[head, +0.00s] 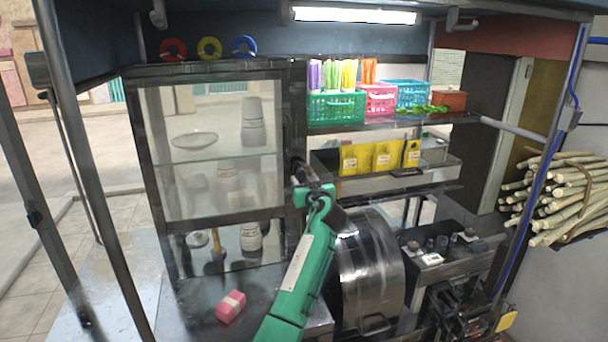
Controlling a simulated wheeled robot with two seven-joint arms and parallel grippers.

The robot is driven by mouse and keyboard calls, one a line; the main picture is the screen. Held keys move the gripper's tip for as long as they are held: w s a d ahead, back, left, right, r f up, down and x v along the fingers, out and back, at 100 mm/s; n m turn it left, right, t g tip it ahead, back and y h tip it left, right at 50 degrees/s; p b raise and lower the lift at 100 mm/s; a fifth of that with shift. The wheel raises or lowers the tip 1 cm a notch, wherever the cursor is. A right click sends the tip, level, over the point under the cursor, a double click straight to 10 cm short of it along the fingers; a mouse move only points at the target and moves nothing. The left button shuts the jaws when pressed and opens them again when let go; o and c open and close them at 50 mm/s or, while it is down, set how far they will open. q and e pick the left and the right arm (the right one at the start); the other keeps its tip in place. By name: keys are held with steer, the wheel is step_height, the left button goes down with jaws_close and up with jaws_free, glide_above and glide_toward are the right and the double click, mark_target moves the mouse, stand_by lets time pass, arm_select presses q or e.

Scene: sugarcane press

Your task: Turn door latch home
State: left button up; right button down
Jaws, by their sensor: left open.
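A glass-fronted cabinet (140,185) with a dark metal frame stands left of centre, and its glass door appears closed against the frame. A small dark metal piece that looks like the door latch (297,164) is on the cabinet's right post. My left gripper (303,181), on the green arm that rises from the bottom, is at this post just below the latch. Its jaws are open, but the fingers are small and dark against the frame. I cannot tell whether they touch the latch or how far it is turned. My right gripper is out of view.
A steel drum (370,270) stands close right of my arm, with the press machinery (450,265) beyond it. A shelf with coloured baskets (336,106) is above. A pink block (230,306) lies on the counter (195,318). Sugarcane (570,195) is stacked at right.

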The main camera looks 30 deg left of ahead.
arm_select(q)
steer(key=shift+w+a, duration=0.3)
steer(key=shift+a, duration=0.1)
steer(key=c, duration=1)
